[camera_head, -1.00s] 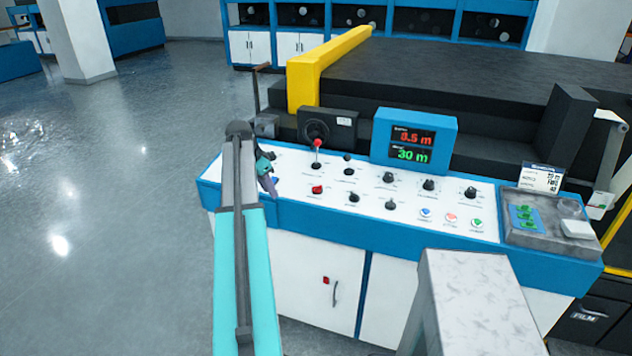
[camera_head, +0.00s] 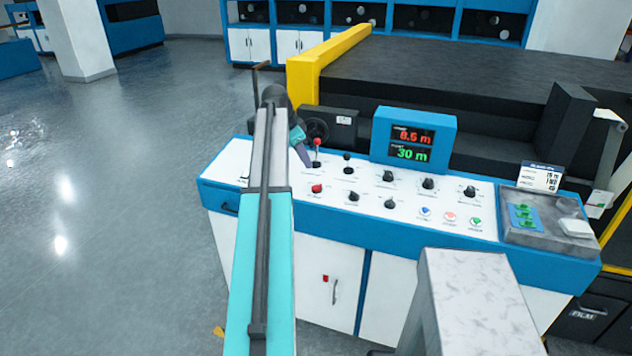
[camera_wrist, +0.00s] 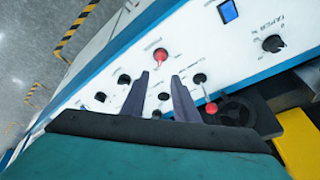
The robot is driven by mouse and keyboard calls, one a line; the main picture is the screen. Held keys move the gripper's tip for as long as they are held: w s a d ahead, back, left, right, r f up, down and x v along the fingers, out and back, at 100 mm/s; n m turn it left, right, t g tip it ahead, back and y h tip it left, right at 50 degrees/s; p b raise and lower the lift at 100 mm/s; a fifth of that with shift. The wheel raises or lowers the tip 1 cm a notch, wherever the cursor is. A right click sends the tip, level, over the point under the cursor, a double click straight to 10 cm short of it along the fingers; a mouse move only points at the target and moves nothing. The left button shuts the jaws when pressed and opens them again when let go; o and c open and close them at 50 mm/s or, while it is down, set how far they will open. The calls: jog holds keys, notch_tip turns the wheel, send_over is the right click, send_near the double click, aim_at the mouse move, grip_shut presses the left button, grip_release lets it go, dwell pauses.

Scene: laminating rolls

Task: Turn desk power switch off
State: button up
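The control desk (camera_head: 470,185) has a white sloped panel with several knobs. A red knob (camera_head: 317,188) sits near its front left; its label is too small to read, so I cannot tell whether it is the power switch. My gripper (camera_head: 311,164) is over the panel's left part, behind the red knob in the head view. In the wrist view my gripper (camera_wrist: 159,78) is open and empty. Its two dark fingers point towards the red knob (camera_wrist: 160,54), which shows just beyond and between the fingertips. Contact is not visible.
A red-balled lever (camera_wrist: 210,107) stands close beside one finger. Black knobs (camera_wrist: 125,79) lie on the other side. A blue-faced element (camera_wrist: 228,11) and a black dial (camera_wrist: 273,44) are farther off. The display box (camera_head: 413,137) stands at the panel's back.

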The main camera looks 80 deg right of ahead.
aim_at(318, 184)
jog(key=shift+p+x, duration=2.15)
jog(key=shift+x, duration=4.55)
jog(key=shift+a, duration=0.1)
jog(key=shift+c, duration=0.2)
grip_shut()
jog(key=shift+s, duration=0.1)
jog(key=shift+f, duration=0.1)
